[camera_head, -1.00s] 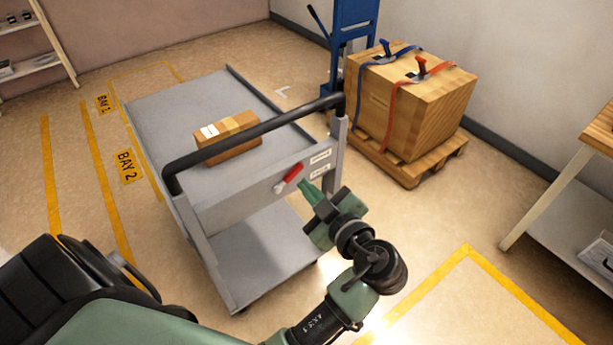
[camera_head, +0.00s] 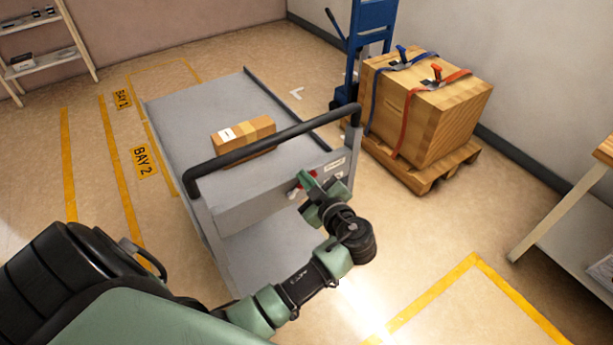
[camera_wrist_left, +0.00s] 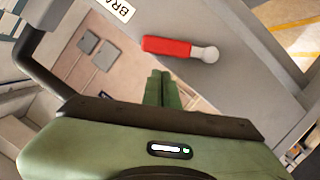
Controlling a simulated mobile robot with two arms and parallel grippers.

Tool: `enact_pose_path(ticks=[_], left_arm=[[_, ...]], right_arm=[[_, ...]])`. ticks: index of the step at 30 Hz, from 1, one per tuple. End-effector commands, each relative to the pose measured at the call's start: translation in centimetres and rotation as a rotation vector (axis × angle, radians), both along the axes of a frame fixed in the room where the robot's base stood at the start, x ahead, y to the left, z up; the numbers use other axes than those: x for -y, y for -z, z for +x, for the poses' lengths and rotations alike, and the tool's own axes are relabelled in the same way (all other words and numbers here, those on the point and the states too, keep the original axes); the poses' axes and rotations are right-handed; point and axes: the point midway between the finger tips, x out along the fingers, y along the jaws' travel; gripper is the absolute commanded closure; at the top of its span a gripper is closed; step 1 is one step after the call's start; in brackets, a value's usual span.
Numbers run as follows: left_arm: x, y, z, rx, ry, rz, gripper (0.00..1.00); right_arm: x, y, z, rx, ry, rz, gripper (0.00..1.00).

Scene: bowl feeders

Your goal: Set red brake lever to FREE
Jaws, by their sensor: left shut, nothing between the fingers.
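The red brake lever (camera_wrist_left: 168,47) is on the grey end panel of the cart (camera_head: 235,208), below its black handle. In the left wrist view it lies nearly level, with its pale round pivot knob at the right end. In the head view my gripper partly covers it. My left gripper (camera_head: 305,180) is shut and empty in front of the panel. In the left wrist view its green fingertips (camera_wrist_left: 161,74) are just below the red grip; I cannot tell whether they touch. A white label (camera_wrist_left: 115,8), partly cut off, begins "BRA". My right gripper is not in view.
A cardboard box (camera_head: 243,138) lies on the cart's top deck. A strapped wooden crate (camera_head: 465,120) on a pallet and a blue hand truck (camera_head: 372,20) stand behind right. A table (camera_head: 563,205) is at the right edge. Yellow-lined floor is clear left and front right.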

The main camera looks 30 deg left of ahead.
Motion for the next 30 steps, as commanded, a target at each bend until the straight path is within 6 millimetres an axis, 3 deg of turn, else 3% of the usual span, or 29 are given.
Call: enact_pose_path(ticks=[7,17,30], left_arm=[[0.3,1.3,0.7,0.0,0.001,0.0,1.0],[0.4,1.3,0.8,-0.002,0.0,0.002,1.0],[0.6,1.9,1.4,-0.256,-0.001,0.107,1.0]], right_arm=[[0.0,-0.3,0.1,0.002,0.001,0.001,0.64],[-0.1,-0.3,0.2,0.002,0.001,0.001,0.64],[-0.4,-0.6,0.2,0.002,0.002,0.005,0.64]])
